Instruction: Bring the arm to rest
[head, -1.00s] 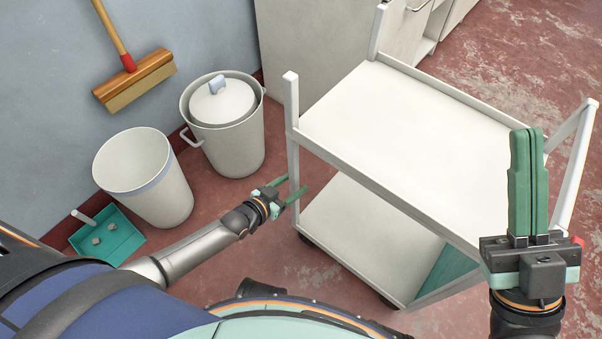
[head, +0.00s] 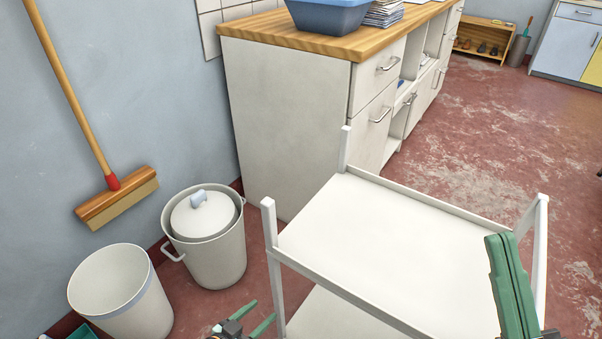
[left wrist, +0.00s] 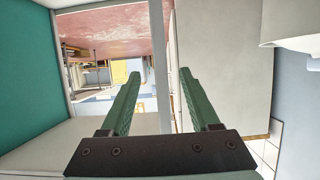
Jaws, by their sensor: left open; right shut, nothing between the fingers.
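My left gripper (head: 256,318) is at the bottom of the head view, just left of the white cart (head: 400,252). Its green fingers are spread apart with nothing between them. The left wrist view also shows these open fingers (left wrist: 158,98), with parts of the cart around them. My right gripper (head: 512,285) is at the lower right of the head view, in front of the cart's right side. Its green fingers are pressed together, upright and slightly tilted, and hold nothing. Most of both arms is outside the head view.
A lidded white bin (head: 207,245) and an open bin (head: 122,300) stand by the wall, left of the cart. A broom (head: 115,195) leans there. A counter (head: 290,130) with a blue basin (head: 328,12) stands behind. Red floor (head: 500,120) is clear at the right.

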